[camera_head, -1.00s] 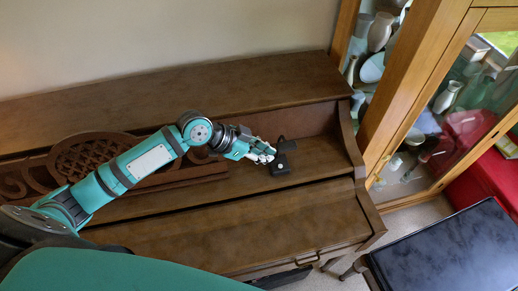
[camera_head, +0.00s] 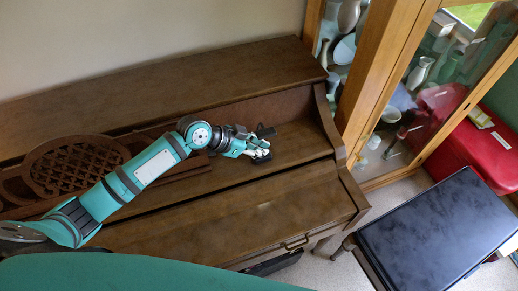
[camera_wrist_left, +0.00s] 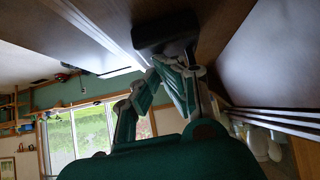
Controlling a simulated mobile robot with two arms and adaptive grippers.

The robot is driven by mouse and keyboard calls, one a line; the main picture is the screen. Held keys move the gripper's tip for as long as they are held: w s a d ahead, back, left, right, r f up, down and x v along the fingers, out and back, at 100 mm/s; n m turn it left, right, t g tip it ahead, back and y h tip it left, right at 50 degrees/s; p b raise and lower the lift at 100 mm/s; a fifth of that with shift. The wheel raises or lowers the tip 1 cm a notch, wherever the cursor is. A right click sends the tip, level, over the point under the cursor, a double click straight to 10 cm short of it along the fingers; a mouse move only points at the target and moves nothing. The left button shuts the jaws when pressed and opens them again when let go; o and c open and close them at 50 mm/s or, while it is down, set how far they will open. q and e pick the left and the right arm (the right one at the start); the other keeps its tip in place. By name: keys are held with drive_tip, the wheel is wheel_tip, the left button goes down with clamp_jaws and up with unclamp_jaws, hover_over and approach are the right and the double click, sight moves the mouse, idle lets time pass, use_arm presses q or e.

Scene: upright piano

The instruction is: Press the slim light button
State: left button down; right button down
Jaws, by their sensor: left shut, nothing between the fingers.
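A small dark device (camera_head: 266,131), probably the slim light, stands on the brown piano's shelf near its right end. Its upper part and its dark base (camera_head: 262,159) show around my fingers. My left gripper (camera_head: 262,150) is shut and empty, with its fingertips over or right beside the device in the head view. In the left wrist view a dark block (camera_wrist_left: 165,35), probably the same device, lies just beyond the shut fingers (camera_wrist_left: 172,66). I cannot make out the button, and I cannot tell whether the fingertips touch it. My right gripper is not in view.
The piano (camera_head: 200,85) has a carved music rest (camera_head: 75,165) under my left arm. A wooden glass cabinet (camera_head: 375,75) with vases stands close at the right. A dark-topped bench (camera_head: 435,230) is at the lower right. The piano shelf right of the device is clear.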

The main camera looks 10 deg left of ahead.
use_arm(q)
drive_tip(key=shift+s+a+f+g, duration=0.1)
drive_tip(key=shift+s+f+g, duration=0.2)
drive_tip(key=shift+s+f, duration=0.25)
drive_tip(key=v, duration=0.6)
drive_tip(key=shift+w+a+r, duration=0.2)
drive_tip(key=shift+r, duration=0.25)
drive_tip(key=shift+s+a+r, duration=0.2)
drive_tip(key=shift+a+r, duration=0.15)
drive_tip(key=shift+r, duration=0.3)
